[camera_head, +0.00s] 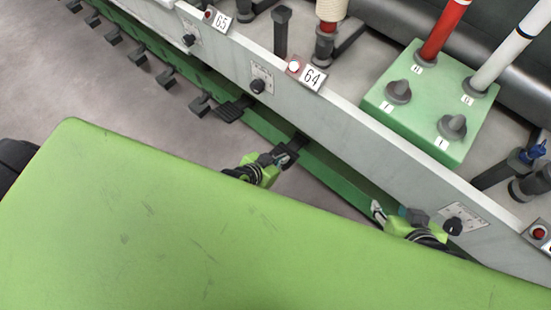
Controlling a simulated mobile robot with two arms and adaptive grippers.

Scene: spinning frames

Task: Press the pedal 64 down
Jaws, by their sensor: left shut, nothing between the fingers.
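The white sign numbered 64 (312,77) is on the top edge of the long grey machine beam, beside a red button. Below the beam, a dark pedal (300,141) sits at the green rail and is partly covered by my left gripper (287,158). That gripper is shut and at the pedal; whether it touches or presses it I cannot tell. Another flat black ribbed pedal (232,110) lies further left along the rail. My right gripper (377,209) is low beside the beam, further right, apart from the pedals. Its fingers are too small to read.
My green body top covers the lower left. The grey beam (350,120) runs diagonally with knobs (257,86). A green box (425,110) with spools stands behind the beam. Grey floor (75,75) is open at upper left.

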